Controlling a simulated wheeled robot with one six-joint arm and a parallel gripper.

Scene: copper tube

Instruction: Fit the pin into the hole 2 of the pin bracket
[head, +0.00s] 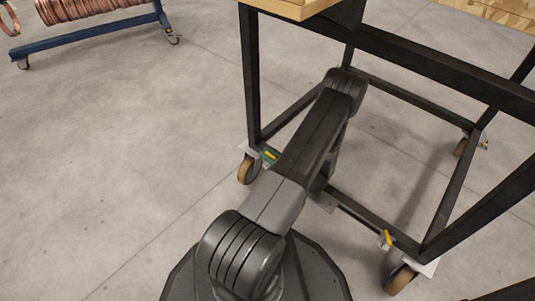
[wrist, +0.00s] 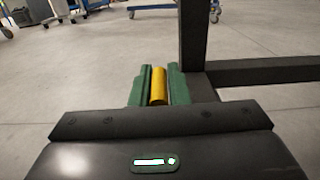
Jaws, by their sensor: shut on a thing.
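The pin is a yellow cylinder (wrist: 158,86) between the two green fingers of my gripper (wrist: 158,88) in the wrist view. The gripper is shut on it, and the pin lies lengthwise along the fingers.
A black-framed table (head: 400,58) on casters stands close to my arm; its dark leg (wrist: 194,40) rises just right of the pin in the wrist view. A blue rack with copper tube coils (head: 90,8) is at the far left. The grey floor at left is clear.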

